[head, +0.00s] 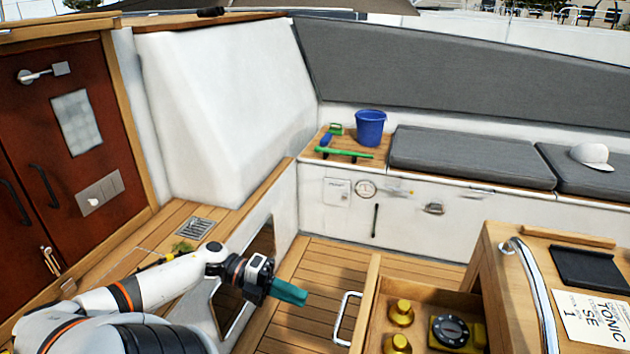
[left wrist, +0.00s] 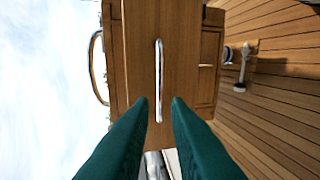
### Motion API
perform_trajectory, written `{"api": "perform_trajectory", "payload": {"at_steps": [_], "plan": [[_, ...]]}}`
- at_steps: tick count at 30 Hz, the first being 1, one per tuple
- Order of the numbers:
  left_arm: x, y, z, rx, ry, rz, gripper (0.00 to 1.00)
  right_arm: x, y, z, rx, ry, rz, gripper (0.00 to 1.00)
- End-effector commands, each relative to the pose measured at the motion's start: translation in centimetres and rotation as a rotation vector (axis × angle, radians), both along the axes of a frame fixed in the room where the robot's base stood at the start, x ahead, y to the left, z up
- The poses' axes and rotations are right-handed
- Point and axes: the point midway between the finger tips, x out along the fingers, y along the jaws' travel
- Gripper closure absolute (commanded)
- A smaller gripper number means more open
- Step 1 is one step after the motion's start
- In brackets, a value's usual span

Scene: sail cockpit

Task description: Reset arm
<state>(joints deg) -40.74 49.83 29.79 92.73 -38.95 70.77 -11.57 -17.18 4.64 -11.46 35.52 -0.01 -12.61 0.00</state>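My left gripper (head: 288,292) has dark green fingers and is held over the cockpit floor, in front of the open drawer (head: 372,300). The left wrist view shows its two fingertips (left wrist: 163,101) apart with nothing held between them. The silver drawer handle (head: 345,318) is to the right of the fingers in the head view, with a visible gap. In the left wrist view the handle (left wrist: 158,75) lies ahead, between the fingertips and not touched. My right gripper is not in view.
The drawer holds yellow round items (head: 401,312) and a black dial (head: 452,328). A wooden console (head: 495,262) with a metal rail stands at right. A blue bucket (head: 370,128) sits on the bench. The wooden floor (head: 330,262) behind the drawer is clear.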

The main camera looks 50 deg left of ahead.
Motion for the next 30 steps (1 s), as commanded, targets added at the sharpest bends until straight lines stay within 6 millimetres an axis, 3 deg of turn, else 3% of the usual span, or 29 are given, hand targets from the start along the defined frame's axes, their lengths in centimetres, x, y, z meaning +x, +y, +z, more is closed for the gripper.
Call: {"api": "perform_trajectory", "payload": {"at_steps": [6, 23, 26, 29, 30], "plan": [[-0.7, 1.0, 0.3, -0.001, 0.001, -0.001, 0.84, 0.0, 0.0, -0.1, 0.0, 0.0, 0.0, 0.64], [-0.6, 1.0, 0.2, -0.002, 0.001, 0.003, 0.84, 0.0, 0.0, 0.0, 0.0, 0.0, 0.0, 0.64], [-0.3, 1.8, -0.9, -0.037, 0.019, 0.081, 0.84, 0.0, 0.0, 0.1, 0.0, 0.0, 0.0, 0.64], [0.3, 3.7, -4.4, -0.137, 0.081, 0.296, 0.84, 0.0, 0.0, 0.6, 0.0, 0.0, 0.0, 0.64], [0.4, 4.7, -6.6, -0.19, 0.123, 0.411, 0.84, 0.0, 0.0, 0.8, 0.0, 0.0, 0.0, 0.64]]}}
